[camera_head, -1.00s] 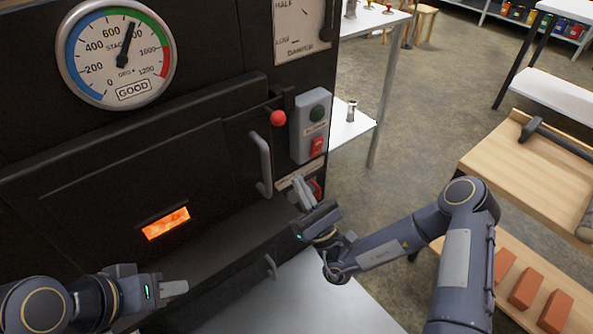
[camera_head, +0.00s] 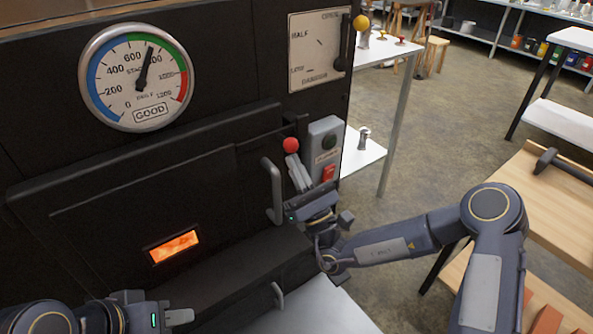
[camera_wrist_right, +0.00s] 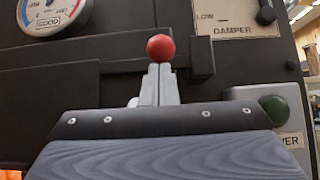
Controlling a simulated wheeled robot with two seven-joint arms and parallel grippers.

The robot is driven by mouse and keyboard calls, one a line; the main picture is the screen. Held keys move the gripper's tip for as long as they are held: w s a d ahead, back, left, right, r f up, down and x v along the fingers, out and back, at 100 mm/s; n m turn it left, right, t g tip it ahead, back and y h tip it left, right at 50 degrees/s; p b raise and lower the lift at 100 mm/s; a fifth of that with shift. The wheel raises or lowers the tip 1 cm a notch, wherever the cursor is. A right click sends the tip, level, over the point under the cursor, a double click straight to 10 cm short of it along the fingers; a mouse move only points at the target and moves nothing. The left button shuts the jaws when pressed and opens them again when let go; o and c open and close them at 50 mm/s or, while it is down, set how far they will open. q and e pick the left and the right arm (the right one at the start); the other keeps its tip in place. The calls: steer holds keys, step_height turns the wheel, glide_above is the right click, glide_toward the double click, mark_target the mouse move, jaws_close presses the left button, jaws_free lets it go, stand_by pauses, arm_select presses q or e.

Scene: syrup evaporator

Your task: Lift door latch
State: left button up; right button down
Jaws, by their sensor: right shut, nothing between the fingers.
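The black firebox door (camera_head: 120,215) has a glowing window and a grey vertical handle (camera_head: 271,190) at its right side. The door latch ends in a red ball (camera_head: 290,145), which sits beside the dark bracket at the door's upper right edge. My right gripper (camera_head: 298,172) is shut and empty, its fingers pointing up just below the red ball. In the right wrist view, the red ball (camera_wrist_right: 161,48) shows directly above the closed fingertips (camera_wrist_right: 160,84); whether they touch cannot be told. My left gripper (camera_head: 180,317) is low at the left, its fingers looking close together.
A grey switch box (camera_head: 324,150) with a green and a red button stands right of the latch. The damper plate (camera_head: 318,50) with its yellow-knobbed lever is above. A round gauge (camera_head: 137,77) is at upper left. A wooden cart (camera_head: 560,190) stands at right.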

steer(key=shift+r, duration=0.1)
steer(key=shift+w+d+r+n+g+y+p, duration=0.1)
steer(key=shift+d+r+n+g+y+p, duration=0.1)
steer(key=shift+n+g+y+p, duration=0.5)
steer(key=shift+n, duration=0.3)
step_height(320, 180, up, 8)
steer(key=n+g+y+p, duration=0.4)
steer(key=n+g+p, duration=0.3)
steer(key=n+g, duration=0.8)
steer(key=shift+a+r+n+y, duration=0.15)
steer(key=shift+r+n+y, duration=0.15)
steer(key=shift+n, duration=1.8)
